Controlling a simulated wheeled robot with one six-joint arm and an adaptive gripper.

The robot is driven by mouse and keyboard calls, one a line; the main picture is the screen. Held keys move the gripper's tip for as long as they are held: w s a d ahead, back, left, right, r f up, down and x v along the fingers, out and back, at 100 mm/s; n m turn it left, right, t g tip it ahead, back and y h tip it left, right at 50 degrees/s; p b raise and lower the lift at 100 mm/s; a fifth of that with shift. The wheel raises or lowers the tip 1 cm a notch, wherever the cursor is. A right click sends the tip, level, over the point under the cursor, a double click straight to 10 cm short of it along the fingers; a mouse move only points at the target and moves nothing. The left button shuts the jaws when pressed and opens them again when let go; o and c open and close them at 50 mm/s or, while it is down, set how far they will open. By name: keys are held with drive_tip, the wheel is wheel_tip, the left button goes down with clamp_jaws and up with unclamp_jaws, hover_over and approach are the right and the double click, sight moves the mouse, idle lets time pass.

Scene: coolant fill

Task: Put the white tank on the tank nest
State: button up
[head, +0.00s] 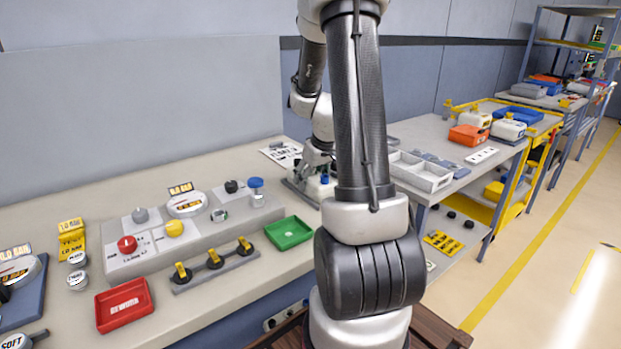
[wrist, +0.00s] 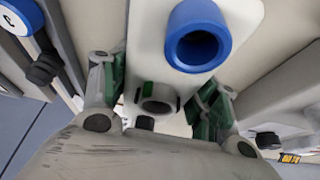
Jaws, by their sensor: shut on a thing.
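The white tank (head: 314,190) is at the back of the long bench, partly hidden behind my arm; its blue neck shows beside my gripper (head: 318,166). In the wrist view the tank (wrist: 160,45) fills the upper middle, with its open blue neck facing the camera. My gripper (wrist: 158,97) has its green-padded fingers on both sides of the tank and is shut on it. A grey base (head: 295,185) shows under and left of the tank, and it may be the tank nest. I cannot tell whether the tank touches it.
A green tray (head: 289,233), a red tray (head: 124,304) and a rack with yellow-handled valves (head: 214,262) lie on the bench in front. A blue-capped jar (head: 257,191) stands left of the gripper. A grey divided tray (head: 418,171) is to the right.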

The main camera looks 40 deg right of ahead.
drive_tip(key=shift+f, duration=0.15)
drive_tip(key=o, duration=1.2)
drive_tip(key=shift+o, duration=0.2)
drive_tip(key=v, duration=1.2)
drive_tip(key=s+a+r, duration=0.4)
drive_tip(key=a, duration=0.2)
drive_tip(key=s+a+r, duration=0.3)
drive_tip(key=s+a, duration=0.1)
drive_tip(key=a, duration=0.3)
drive_tip(key=s+a+r, duration=0.1)
drive_tip(key=s+a, duration=0.3)
drive_tip(key=s, duration=0.5)
drive_tip(key=shift+a+n, duration=0.25)
drive_tip(key=shift+n, duration=0.05)
drive_tip(key=shift+w+r, duration=0.1)
drive_tip(key=shift+r, duration=0.05)
